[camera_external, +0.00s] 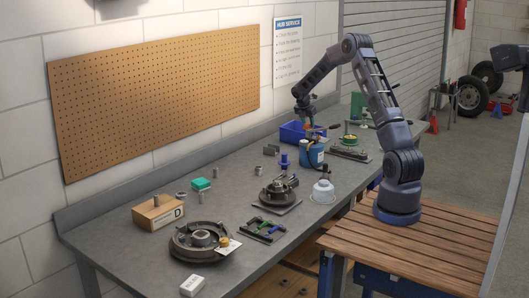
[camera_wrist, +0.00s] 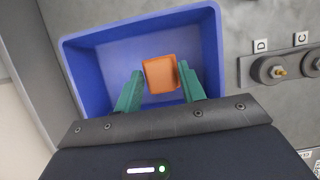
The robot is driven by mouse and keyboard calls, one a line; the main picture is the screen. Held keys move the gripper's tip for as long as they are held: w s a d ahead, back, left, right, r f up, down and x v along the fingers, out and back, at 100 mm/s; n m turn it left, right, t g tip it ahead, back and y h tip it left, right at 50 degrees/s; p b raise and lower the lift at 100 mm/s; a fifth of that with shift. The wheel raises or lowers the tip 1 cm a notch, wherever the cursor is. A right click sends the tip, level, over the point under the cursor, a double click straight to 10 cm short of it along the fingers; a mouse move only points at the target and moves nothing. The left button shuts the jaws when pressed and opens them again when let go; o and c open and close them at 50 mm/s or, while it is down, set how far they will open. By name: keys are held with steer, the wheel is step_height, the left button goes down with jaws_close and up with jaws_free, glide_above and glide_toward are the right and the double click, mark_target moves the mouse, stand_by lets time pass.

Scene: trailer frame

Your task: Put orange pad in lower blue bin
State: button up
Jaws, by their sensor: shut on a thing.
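The orange pad (camera_wrist: 160,75) sits between the two green fingertips of my gripper (camera_wrist: 158,84) in the wrist view. The fingers are shut on it. The blue bin (camera_wrist: 92,68) lies below the pad, and its walls surround the pad and fingertips in that view. In the camera_external view the blue bin (camera_external: 291,132) stands on the workbench toward the back wall. My gripper (camera_external: 307,122) points down over the bin there and is small. I cannot tell exactly how high the pad is above the bin floor.
A metal fixture (camera_wrist: 277,68) with D and C labels lies right of the bin. The grey workbench (camera_external: 140,262) also holds a cardboard box (camera_external: 157,213), a round flange part (camera_external: 201,240) and several small parts.

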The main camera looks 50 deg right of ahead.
steer(key=shift+f, duration=3.8)
steer(key=shift+f, duration=0.15)
steer(key=o, duration=1.1)
steer(key=shift+c, duration=0.2)
